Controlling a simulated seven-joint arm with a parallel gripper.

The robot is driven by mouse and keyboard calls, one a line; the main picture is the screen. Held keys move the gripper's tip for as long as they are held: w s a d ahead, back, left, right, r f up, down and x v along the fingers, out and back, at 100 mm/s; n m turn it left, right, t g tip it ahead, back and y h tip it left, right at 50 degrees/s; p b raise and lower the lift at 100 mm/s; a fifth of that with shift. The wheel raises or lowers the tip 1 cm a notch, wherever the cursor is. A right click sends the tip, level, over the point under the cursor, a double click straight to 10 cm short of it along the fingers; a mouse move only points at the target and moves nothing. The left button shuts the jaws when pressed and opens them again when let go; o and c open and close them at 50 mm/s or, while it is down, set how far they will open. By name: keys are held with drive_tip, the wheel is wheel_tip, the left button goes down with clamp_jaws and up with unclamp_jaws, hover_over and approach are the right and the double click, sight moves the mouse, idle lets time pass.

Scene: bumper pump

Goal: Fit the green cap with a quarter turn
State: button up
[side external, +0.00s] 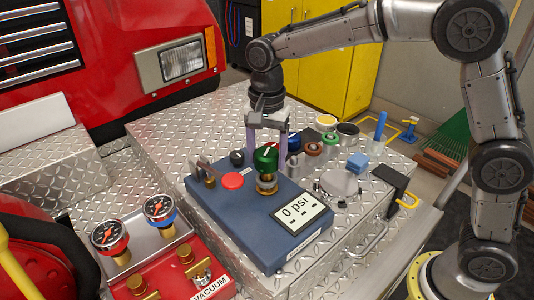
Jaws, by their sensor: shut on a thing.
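The green cap (265,157), with a pale mark on its top, is upright at the brass fitting (266,185) on the blue pump panel (235,220). My gripper (267,152) points down from above, its two fingers on either side of the cap, shut on it. The cap's lower edge meets the top of the fitting in this view; I cannot tell whether it is seated or just above. The finger tips are partly hidden by the cap.
A red button (232,180), a brass padlock-like piece (205,174) and a 0 psi display (302,212) are close by on the panel. Several small caps and a blue block (357,162) lie behind to the right. Two gauges (160,208) stand at the front left.

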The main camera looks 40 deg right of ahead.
drive_tip(key=shift+f, duration=1.55)
idle(1.6)
drive_tip(key=m, duration=0.4)
drive_tip(key=shift+m, duration=0.6)
drive_tip(key=m, duration=0.3)
drive_tip(key=shift+r, duration=0.1)
drive_tip(key=shift+w+m, duration=0.1)
drive_tip(key=shift+m, duration=1)
